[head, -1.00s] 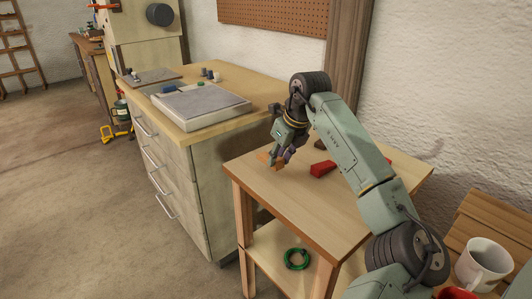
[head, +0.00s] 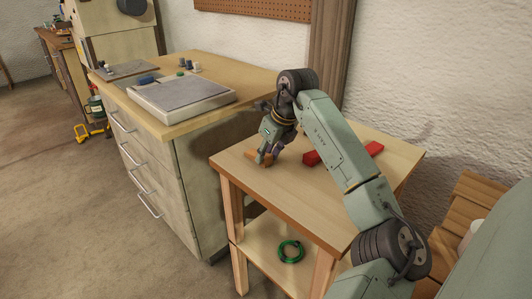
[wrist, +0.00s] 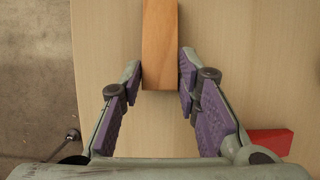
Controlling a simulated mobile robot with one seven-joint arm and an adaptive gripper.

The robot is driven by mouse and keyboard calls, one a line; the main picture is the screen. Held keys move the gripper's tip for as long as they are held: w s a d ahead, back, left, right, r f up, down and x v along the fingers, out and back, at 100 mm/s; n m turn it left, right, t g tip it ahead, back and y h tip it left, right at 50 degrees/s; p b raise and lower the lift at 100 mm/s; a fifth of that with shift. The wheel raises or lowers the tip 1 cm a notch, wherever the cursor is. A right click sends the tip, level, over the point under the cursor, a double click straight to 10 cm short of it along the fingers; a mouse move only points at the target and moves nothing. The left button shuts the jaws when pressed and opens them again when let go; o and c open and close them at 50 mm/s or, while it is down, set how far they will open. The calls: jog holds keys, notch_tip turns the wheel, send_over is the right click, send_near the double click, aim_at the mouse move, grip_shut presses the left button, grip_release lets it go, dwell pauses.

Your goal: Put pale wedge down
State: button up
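The pale wedge is a light orange-brown wooden piece (wrist: 160,45), seen in the wrist view between my fingertips and running off the top edge. In the head view it is a small brown shape (head: 260,157) under my gripper, near the left end of the small wooden table (head: 250,174). My gripper (wrist: 161,72) is shut on it, with one finger along each side. In the head view my gripper (head: 266,152) points down, low over the tabletop. I cannot tell whether the wedge touches the table.
A red block (head: 312,157) lies on the table behind my arm, and its end shows in the wrist view (wrist: 270,141). A green ring (head: 291,251) lies on the lower shelf. A drawer cabinet (head: 175,180) stands at left. The table's front is clear.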

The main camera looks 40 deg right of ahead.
jog(key=o, duration=0.4)
jog(key=shift+c, duration=0.2)
jog(key=shift+r, duration=0.25)
jog(key=b+v, duration=0.1)
jog(key=v, duration=1)
jog(key=shift+s+r, duration=0.15)
jog(key=shift+r, duration=0.25)
